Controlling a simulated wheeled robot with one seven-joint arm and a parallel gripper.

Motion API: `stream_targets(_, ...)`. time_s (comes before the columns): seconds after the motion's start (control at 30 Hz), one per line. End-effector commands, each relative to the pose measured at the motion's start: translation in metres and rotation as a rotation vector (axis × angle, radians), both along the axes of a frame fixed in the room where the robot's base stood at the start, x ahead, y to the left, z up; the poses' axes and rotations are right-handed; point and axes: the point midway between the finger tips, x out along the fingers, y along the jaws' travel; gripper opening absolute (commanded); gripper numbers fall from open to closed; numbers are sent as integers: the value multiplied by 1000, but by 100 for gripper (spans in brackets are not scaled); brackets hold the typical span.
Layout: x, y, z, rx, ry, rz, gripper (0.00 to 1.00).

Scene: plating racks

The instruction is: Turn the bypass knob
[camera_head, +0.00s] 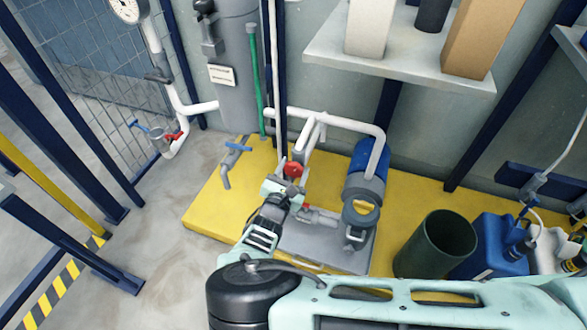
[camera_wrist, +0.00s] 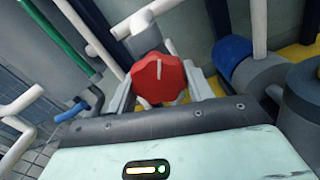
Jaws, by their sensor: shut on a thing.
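The bypass knob (camera_wrist: 159,82) is a red, many-sided knob with a white line on its face, in the upper middle of the wrist view. The line points nearly straight up, leaning slightly right. In the head view the red knob (camera_head: 293,170) sits on the white pipework near the middle. My gripper (camera_wrist: 162,92) is shut on the knob, with one finger on its left side and one on its right. In the head view my gripper (camera_head: 284,184) reaches the knob from the front, and its fingertips are hard to make out.
A blue pump (camera_head: 368,165) stands right of the knob on the yellow floor (camera_head: 213,200). White pipes (camera_head: 340,122) loop behind it. A blue-handled tap (camera_head: 236,148) is to the left. A dark green bin (camera_head: 436,245) and blue canister (camera_head: 492,248) stand at right. A shelf (camera_head: 400,72) hangs above.

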Motion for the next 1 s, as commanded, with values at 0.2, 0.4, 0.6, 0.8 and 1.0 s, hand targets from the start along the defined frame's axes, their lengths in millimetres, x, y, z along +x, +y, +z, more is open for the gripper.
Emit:
stream_targets(0.2, -1, 1, -1, 25, -6, 1, 28)
stream_targets(0.4, -1, 1, -1, 26, -6, 1, 28)
stream_targets(0.6, -1, 1, -1, 25, -6, 1, 73)
stream_targets(0.8, -1, 1, -1, 25, -8, 0, 73)
stream_targets(1.0, 0, 0, 0, 25, -8, -1, 73)
